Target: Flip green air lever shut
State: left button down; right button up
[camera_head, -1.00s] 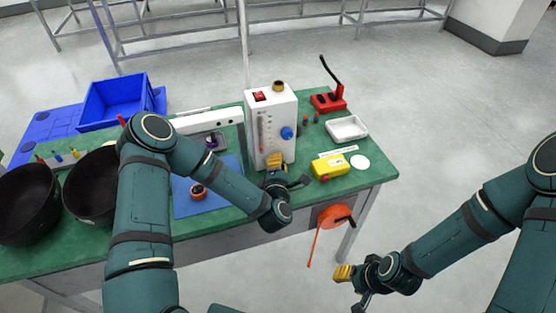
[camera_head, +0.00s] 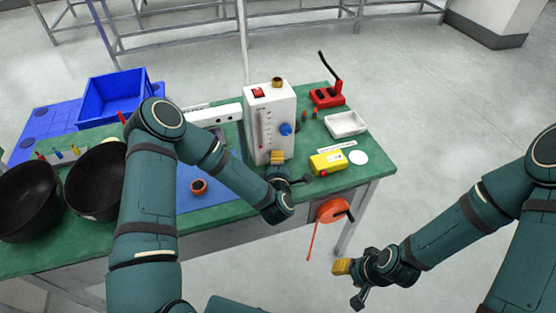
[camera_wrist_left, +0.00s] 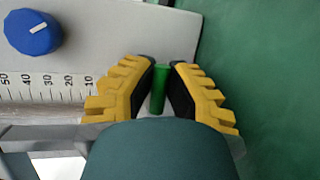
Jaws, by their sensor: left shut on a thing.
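The green lever (camera_wrist_left: 160,88) shows in the left wrist view as a short green bar beside the low end of a printed scale. My left gripper (camera_wrist_left: 168,88) is shut on it, with one yellow-and-black finger on each side. In the head view my left gripper (camera_head: 277,159) is at the lower front of a white box (camera_head: 280,110), and it hides the lever there. My right gripper (camera_head: 343,267) hangs off the table's front right, away from the box. Its finger gap is not clear.
The white box carries a blue knob (camera_head: 286,129), red switch and brass fitting. A yellow block (camera_head: 326,163), white tray (camera_head: 346,124) and red holder (camera_head: 326,97) stand to its right. An orange reel (camera_head: 332,210) hangs on the table front. Black bowls (camera_head: 28,204) stand left.

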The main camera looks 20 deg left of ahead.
pick_arm(q)
jog(key=c, duration=1)
grip_release()
jog(key=v, duration=1.2)
jog(key=shift+f, duration=0.1)
